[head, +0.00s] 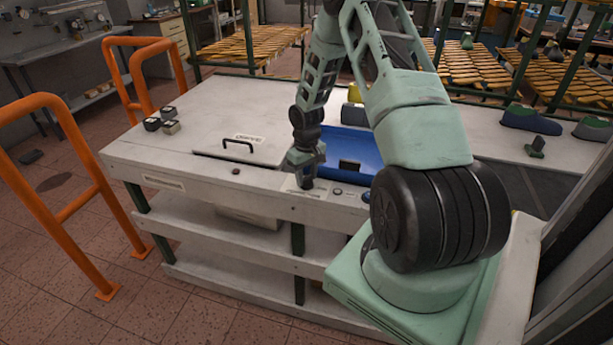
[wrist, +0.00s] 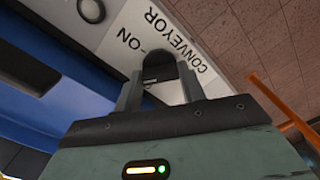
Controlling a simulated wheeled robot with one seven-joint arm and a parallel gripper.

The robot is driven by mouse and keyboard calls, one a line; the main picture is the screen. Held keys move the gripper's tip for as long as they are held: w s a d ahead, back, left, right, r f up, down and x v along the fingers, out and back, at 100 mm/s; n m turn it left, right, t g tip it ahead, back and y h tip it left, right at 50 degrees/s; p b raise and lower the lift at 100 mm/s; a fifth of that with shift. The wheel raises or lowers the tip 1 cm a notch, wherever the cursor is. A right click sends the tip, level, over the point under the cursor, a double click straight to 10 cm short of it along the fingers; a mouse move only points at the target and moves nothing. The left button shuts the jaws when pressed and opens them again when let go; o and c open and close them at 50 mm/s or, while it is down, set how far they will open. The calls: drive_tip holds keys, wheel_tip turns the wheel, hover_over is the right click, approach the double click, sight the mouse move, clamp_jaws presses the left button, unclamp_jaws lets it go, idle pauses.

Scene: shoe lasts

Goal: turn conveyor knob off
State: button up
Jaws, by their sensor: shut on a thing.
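The conveyor knob (wrist: 158,66) is dark and sits on a white panel (wrist: 118,42) printed "CONVEYOR" and "ON" in the wrist view. My gripper (wrist: 160,82) has one finger on each side of the knob and is shut on it. The exact angle of the knob is hard to read. In the head view my gripper (head: 306,184) reaches down to the front edge of the white workbench (head: 190,134), left of my arm's base. It hides the knob there.
Small dark blocks (head: 160,122) stand on the bench's left end.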

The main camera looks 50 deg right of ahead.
sight(306, 177)
drive_tip(key=n, duration=0.6)
drive_tip(key=shift+n, duration=0.4)
idle(0.4)
drive_tip(key=o, duration=1)
drive_tip(key=shift+r, duration=0.1)
wheel_tip(306, 177, up, 17)
drive_tip(key=b, duration=0.3)
drive_tip(key=shift+r, duration=0.15)
